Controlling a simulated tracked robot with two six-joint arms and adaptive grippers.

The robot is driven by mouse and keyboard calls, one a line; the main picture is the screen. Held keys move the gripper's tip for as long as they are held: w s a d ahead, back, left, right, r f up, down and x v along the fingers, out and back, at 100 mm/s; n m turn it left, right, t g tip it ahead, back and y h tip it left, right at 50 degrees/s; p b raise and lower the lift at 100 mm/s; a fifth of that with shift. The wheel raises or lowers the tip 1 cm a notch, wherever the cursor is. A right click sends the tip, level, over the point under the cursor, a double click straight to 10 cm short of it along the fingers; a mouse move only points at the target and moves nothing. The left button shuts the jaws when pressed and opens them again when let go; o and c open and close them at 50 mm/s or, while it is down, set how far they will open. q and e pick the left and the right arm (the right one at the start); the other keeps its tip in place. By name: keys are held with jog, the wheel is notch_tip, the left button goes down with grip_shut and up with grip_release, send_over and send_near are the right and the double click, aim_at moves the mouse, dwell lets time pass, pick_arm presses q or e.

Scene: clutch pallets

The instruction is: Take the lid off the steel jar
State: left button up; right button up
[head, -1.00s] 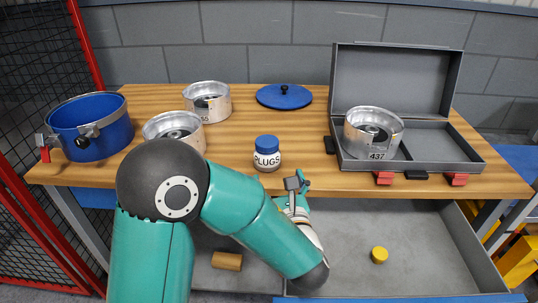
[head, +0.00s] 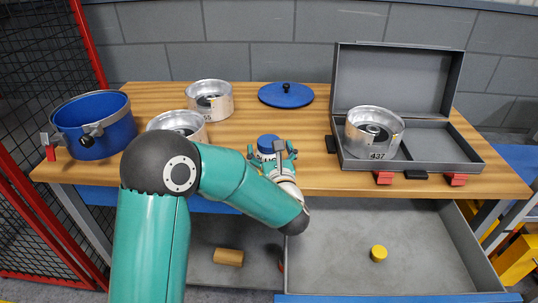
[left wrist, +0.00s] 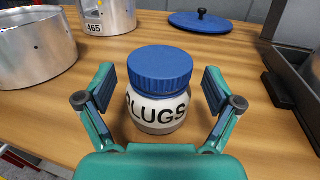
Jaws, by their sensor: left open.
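A small pale jar lettered PLUGS, with a ribbed blue lid on it, stands upright near the front edge of the wooden bench. In the left wrist view the jar body (left wrist: 156,112) and its lid (left wrist: 160,68) show clearly. In the head view the lid (head: 268,143) shows above my left gripper (head: 272,155), which hides most of the body. My left gripper is open, with one finger on each side of the jar. In the left wrist view gaps show between the fingers (left wrist: 160,88) and the jar. My right gripper is in neither view.
Metal drums stand on the bench at left (head: 178,122) and behind (head: 209,100). A blue pot (head: 95,128) is far left, a blue pot lid (head: 286,95) behind. An open grey case (head: 440,148) holds drum 437 (head: 374,135). Below is an open drawer (head: 340,250) with a yellow piece (head: 378,253).

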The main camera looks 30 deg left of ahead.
pick_arm(q)
jog(key=c, duration=1.3)
jog(key=shift+o, duration=0.2)
jog(key=shift+r, duration=0.15)
notch_tip(320, 180, up, 20)
jog(key=p, duration=0.2)
jog(key=o, duration=0.5)
grip_shut()
